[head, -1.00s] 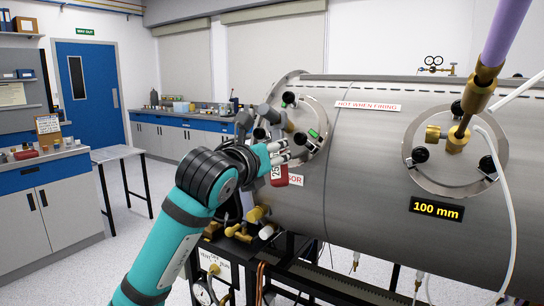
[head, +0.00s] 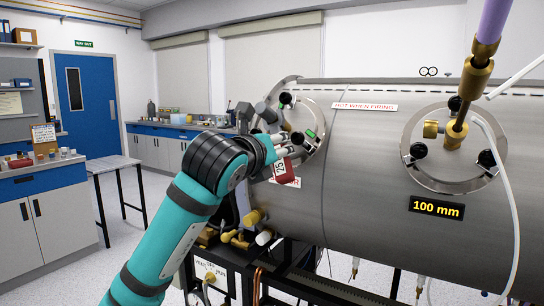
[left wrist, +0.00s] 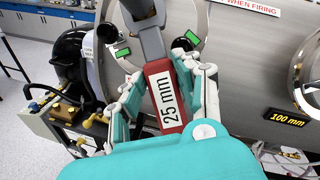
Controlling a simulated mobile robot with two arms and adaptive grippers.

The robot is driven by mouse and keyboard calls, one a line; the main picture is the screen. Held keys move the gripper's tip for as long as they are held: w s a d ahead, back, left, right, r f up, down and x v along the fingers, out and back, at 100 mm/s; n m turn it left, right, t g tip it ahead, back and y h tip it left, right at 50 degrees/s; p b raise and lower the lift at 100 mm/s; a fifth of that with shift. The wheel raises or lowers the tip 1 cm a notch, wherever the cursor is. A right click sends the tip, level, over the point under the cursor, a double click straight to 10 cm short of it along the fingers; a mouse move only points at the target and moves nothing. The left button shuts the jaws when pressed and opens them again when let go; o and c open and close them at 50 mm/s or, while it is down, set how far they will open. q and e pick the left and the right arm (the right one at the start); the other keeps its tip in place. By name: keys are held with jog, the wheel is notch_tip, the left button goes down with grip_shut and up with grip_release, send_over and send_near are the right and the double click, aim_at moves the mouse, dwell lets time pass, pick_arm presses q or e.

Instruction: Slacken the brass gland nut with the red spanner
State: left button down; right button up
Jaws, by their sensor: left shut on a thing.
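My left gripper (head: 275,148) is shut on the red handle of a spanner (head: 284,169), labelled 25 mm in the left wrist view (left wrist: 165,95). The spanner's grey shank runs up from my fingers to the left port flange (head: 318,112) of the steel chamber. My right gripper is not in view.
The steel chamber (head: 370,200) fills the right side. A right port with a brass fitting (head: 431,129) and hoses stands above a 100 mm sign (head: 436,207). Brass valves (head: 255,217) sit below my gripper. Floor at left is free around a small table (head: 113,163).

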aim_at(278, 172)
pick_arm(q)
jog(key=shift+a+m+b, duration=0.25)
jog(key=shift+m+b, duration=0.1)
jog(key=shift+m, duration=0.05)
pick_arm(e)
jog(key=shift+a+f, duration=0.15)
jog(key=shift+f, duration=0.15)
pick_arm(q)
jog(key=shift+f, duration=0.15)
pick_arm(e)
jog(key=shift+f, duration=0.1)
pick_arm(q)
jog(key=shift+s+d+f+b, duration=0.1)
jog(key=shift+s+f+b, duration=0.2)
jog(key=shift+f+b, duration=0.35)
jog(key=shift+s+d+f+b, duration=0.1)
jog(key=shift+s+f+b, duration=0.25)
jog(key=shift+b, duration=0.5)
jog(key=shift+s, duration=0.1)
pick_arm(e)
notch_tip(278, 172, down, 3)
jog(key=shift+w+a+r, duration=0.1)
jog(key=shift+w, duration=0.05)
pick_arm(q)
jog(key=shift+s+d+f+b, duration=0.1)
jog(key=shift+s+f+b, duration=0.2)
jog(key=shift+f+b, duration=0.25)
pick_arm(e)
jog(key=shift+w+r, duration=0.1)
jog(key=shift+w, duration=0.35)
